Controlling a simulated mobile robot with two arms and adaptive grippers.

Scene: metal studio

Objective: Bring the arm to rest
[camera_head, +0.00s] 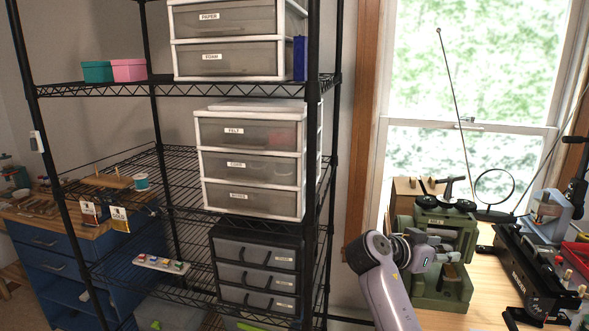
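My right arm (390,295) rises from the bottom edge, right of centre, with its pale purple-grey link bent at a rounded joint. My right gripper (436,250) is small in the picture and points to the right, in front of a green machine (455,288) on the wooden bench. I cannot tell whether it touches the machine. Its fingers blend with the machine behind, so their opening is unclear. No held thing can be made out. My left arm and gripper are not in view.
A black wire shelf rack (313,185) with white drawers (252,162) and dark drawers (256,252) stands left of the arm. A black machine (522,270) is on the wooden bench (440,320) at right. A window is behind. A blue cabinet (50,265) stands far left.

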